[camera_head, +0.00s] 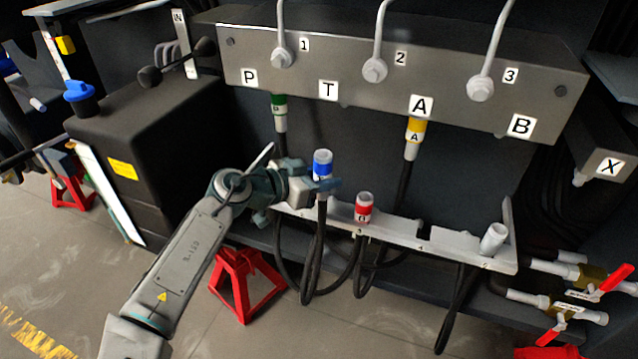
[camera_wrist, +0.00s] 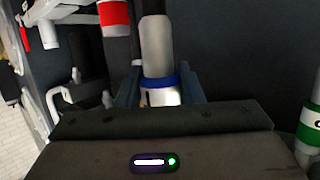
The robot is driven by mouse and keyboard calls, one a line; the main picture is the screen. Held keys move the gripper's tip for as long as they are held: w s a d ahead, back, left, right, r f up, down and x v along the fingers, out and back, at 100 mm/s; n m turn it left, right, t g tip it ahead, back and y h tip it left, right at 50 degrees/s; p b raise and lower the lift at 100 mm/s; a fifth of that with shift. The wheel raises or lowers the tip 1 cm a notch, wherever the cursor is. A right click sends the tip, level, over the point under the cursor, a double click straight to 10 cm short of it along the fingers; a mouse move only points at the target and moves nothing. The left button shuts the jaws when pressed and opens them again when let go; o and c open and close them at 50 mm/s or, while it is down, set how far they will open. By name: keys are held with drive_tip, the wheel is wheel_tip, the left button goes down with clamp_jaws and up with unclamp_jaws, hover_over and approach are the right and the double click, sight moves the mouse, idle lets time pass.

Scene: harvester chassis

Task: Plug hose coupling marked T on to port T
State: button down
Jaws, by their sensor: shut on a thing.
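A blue-banded hose coupling (camera_head: 322,165) stands roughly upright in my gripper (camera_head: 328,187), its hose hanging below. In the wrist view the blue band (camera_wrist: 162,82) and grey-white end of the coupling show between the fingers (camera_wrist: 160,90). My gripper is shut on it. I cannot read its letter. The T label (camera_head: 328,89) is on the front of the grey port block (camera_head: 250,72), above and slightly right of the coupling. Port T itself is mostly hidden under the block's lower edge. The coupling is below the block, apart from it.
A green coupling (camera_head: 279,108) hangs at P and a yellow one (camera_head: 413,132) at A, flanking the T place. A red coupling (camera_head: 364,207) and a pale one (camera_head: 493,238) stand on the holder rail (camera_head: 430,244). A black box (camera_head: 145,130) stands left.

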drive_tip(key=w+d, duration=0.3)
drive_tip(key=w, duration=1)
drive_tip(key=shift+d, duration=0.35)
drive_tip(key=shift+r, duration=0.1)
drive_tip(key=shift+r+p, duration=0.7)
drive_tip(key=shift+r, duration=0.4)
drive_tip(key=shift+r+p, duration=0.45)
drive_tip(key=shift+r, duration=1.35)
idle(1.2)
drive_tip(key=c, duration=0.9)
unclamp_jaws()
drive_tip(key=shift+f, duration=0.1)
